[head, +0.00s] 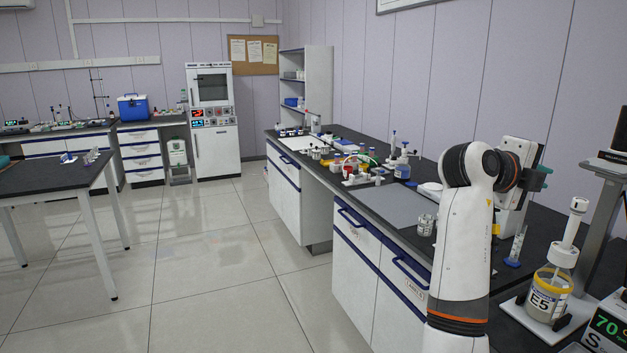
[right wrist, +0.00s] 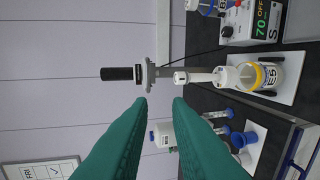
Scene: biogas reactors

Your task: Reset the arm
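My right arm (head: 463,230), white with orange trim, rises at the right of the head view and bends over the bench. Its gripper is mostly hidden behind the wrist there, with only a bit of green showing. In the right wrist view, the two green fingers of my right gripper (right wrist: 160,106) are spread apart with nothing held between them. The view is turned sideways. The bottle labelled E5 (right wrist: 265,76), with a white stem on its cap, is beyond the fingertips to the right and apart from them. My left gripper is not in view.
The E5 bottle (head: 549,292) stands on a white base near the bench's front right, beside a device reading 70 (head: 607,327). A blue-based cylinder (head: 516,248) and small jar (head: 426,225) stand near my arm. A grey mat (head: 388,207) is bare. The floor (head: 220,270) left is clear.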

